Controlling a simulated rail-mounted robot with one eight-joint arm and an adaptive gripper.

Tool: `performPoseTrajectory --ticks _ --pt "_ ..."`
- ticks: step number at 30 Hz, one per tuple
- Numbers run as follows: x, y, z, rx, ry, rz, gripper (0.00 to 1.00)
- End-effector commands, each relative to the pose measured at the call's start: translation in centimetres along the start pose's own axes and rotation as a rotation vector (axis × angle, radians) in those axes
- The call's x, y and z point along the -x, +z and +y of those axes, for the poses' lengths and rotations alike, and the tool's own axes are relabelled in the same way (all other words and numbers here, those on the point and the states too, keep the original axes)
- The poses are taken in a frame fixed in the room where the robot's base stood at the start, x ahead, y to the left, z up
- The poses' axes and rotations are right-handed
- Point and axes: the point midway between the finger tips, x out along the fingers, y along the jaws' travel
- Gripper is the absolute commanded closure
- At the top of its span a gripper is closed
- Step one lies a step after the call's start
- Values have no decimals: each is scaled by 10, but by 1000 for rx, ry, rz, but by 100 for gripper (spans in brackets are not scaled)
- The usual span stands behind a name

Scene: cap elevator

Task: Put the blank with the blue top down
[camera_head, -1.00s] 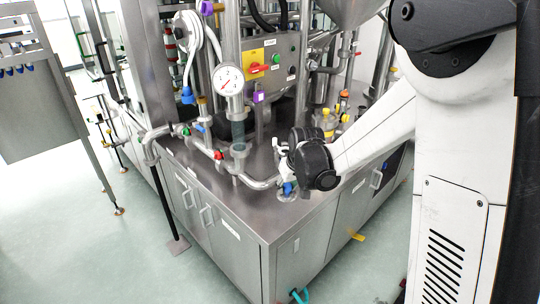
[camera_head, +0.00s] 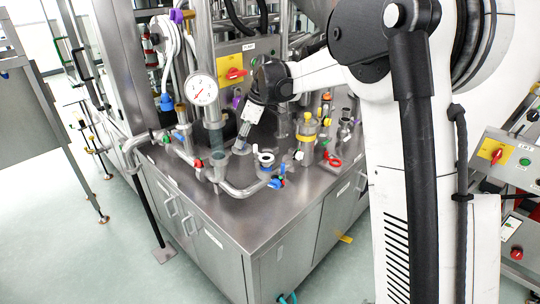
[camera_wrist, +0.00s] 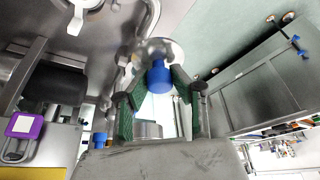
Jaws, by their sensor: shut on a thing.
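The blank with the blue top (camera_wrist: 158,77) shows in the wrist view, its blue knob between the two green-padded fingers of my gripper (camera_wrist: 156,95). A shiny round metal part shows just beyond the knob. My gripper is shut on the blank. In the head view my gripper (camera_head: 243,136) is angled down above the steel cabinet top (camera_head: 225,205), behind the open pipe end. The blank is too small and covered to make out there. I cannot tell whether it touches the surface.
An open pipe end with a white ring (camera_head: 265,160) stands close in front of my gripper. A yellow-banded jar (camera_head: 307,140) and red-handled fitting (camera_head: 333,161) stand right of it. A pressure gauge (camera_head: 203,89) is on the left. The cabinet's front corner is clear.

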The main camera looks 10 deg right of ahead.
Motion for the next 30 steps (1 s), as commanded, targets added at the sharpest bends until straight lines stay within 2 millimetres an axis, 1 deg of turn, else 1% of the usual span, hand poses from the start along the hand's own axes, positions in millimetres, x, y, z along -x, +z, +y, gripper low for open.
performPoseTrajectory --ticks 1,3,5,7,11,15,21,24,30 --pt "5 -6 1 31 -14 0 100" --pt "9 -10 2 65 -28 -1 100" --pt "10 -11 4 83 -34 0 100" --pt "10 -8 8 91 -38 0 100" --pt "4 10 25 91 -38 0 100" --pt "-5 33 47 91 -37 0 100" --pt "-16 64 75 90 -38 0 100" --pt "-20 75 85 91 -38 0 100" --pt "-26 83 92 92 -38 0 100"
